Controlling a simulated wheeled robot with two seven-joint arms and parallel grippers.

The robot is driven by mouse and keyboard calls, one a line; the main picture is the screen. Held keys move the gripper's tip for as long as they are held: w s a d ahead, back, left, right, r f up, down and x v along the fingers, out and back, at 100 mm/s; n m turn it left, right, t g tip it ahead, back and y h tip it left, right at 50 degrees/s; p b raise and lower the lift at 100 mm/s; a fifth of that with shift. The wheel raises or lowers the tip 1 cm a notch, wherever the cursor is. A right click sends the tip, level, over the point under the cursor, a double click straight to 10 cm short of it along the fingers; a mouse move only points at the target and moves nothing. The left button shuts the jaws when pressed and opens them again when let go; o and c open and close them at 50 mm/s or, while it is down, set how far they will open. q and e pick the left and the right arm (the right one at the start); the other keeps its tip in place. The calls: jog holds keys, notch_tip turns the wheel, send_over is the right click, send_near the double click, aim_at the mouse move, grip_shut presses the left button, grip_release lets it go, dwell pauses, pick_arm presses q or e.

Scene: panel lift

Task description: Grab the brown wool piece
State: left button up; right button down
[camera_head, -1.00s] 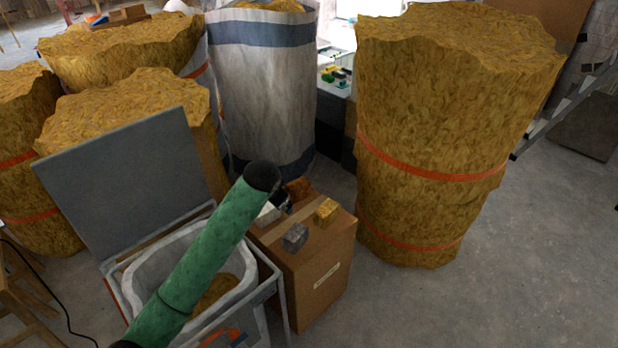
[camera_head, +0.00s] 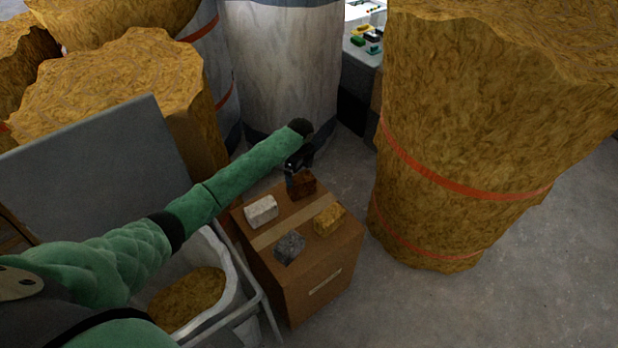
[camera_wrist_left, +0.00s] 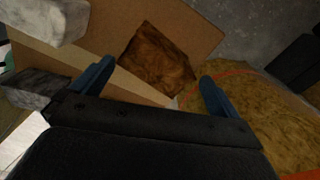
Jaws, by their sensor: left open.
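The brown wool piece (camera_head: 302,183) sits on the top of a cardboard box (camera_head: 318,270), at its far edge. My left gripper (camera_head: 298,160) is just behind and above it in the head view. In the left wrist view the brown wool piece (camera_wrist_left: 156,60) lies ahead of the two blue fingers of the open left gripper (camera_wrist_left: 150,82), roughly between them. The gripper does not hold it. Whether a finger touches it cannot be told. My right gripper is not in view.
A white piece (camera_head: 261,211), a grey piece (camera_head: 290,248) and a yellow piece (camera_head: 329,219) share the box top. A large strapped wool roll (camera_head: 470,130) stands to the right. An open bin (camera_head: 232,290) stands to the left.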

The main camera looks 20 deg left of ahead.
aim_at(301, 179)
pick_arm(q)
jog(key=shift+s+d+r+m, duration=0.1)
jog(key=shift+s+r+m, duration=0.1)
jog(key=shift+m, duration=0.4)
jog(key=shift+s+d+r+m, duration=0.1)
jog(key=shift+s+m, duration=0.05)
jog(key=shift+m, duration=0.95)
jog(key=shift+w+f+m, duration=0.2)
jog(key=shift+m, duration=0.7)
jog(key=shift+s+f+p, duration=0.1)
jog(key=shift+f+p, duration=0.25)
jog(key=shift+f, duration=0.5)
notch_tip(301, 179, down, 5)
jog(key=shift+d+r+p, duration=0.1)
jog(key=shift+r+p, duration=0.1)
jog(key=shift+p, duration=0.9)
jog(key=shift+f, duration=0.65)
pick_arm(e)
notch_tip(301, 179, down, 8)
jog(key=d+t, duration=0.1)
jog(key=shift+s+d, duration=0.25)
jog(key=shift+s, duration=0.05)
pick_arm(q)
jog(key=shift+c, duration=0.2)
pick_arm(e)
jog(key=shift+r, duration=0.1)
pick_arm(q)
jog(key=c, duration=0.5)
